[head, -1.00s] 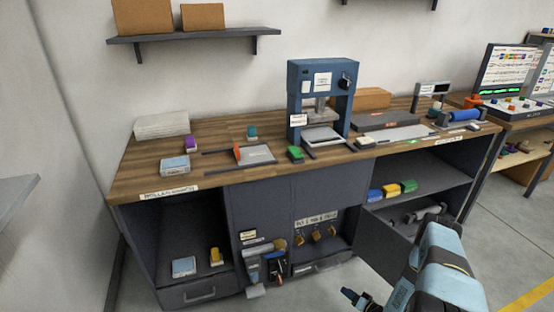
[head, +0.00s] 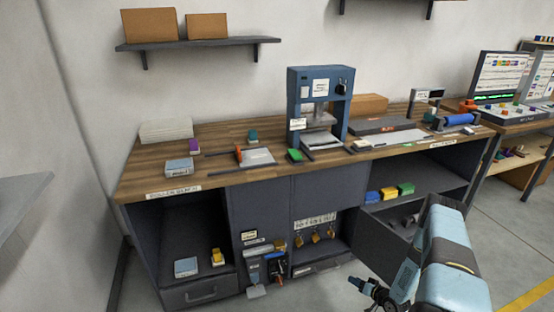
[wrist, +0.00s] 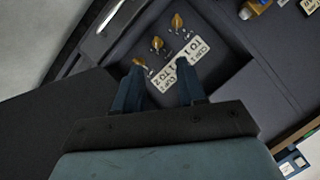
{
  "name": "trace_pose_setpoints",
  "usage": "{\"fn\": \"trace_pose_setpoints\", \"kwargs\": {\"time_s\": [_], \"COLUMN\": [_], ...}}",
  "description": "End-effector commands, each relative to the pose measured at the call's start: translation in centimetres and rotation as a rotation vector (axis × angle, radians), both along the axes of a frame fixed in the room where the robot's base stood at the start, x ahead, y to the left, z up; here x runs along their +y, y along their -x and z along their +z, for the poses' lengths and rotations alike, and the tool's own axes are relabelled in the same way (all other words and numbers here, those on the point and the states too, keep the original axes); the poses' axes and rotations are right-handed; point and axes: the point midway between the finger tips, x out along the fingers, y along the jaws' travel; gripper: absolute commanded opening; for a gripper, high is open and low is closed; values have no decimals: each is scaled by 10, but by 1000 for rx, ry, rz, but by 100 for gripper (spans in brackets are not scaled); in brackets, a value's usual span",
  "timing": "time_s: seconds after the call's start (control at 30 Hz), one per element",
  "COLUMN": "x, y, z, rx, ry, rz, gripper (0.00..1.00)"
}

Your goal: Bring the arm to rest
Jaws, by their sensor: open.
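My gripper (head: 366,291) is low at the bottom right in the head view, in front of the workbench and at the end of my light blue arm. It is small and dark there. In the wrist view, the two blue fingers of my gripper (wrist: 160,80) stand apart with nothing between them. Beyond them is an open compartment with several brass padlocks (wrist: 157,43) on hooks and a white lettered label (wrist: 180,65). The padlocks also show in the head view (head: 316,237), left of and above my gripper.
The wooden-topped workbench (head: 225,147) carries a blue press (head: 320,85). A dark open door or drawer panel (head: 385,245) is close beside my arm. Several coloured blocks (head: 389,191) lie on the right shelf. Grey floor is free at the far right (head: 500,265).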

Motion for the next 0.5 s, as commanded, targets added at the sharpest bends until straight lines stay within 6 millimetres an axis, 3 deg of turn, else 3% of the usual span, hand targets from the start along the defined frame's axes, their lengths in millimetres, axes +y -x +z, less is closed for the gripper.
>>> {"fn": "trace_pose_setpoints", "kwargs": {"time_s": [0.2, 0.5], "x": [-25, -52], "y": [-52, -108], "z": [59, 153], "rx": [17, 52], "ry": [138, 320], "rz": [2, -15], "gripper": [40, 40]}}
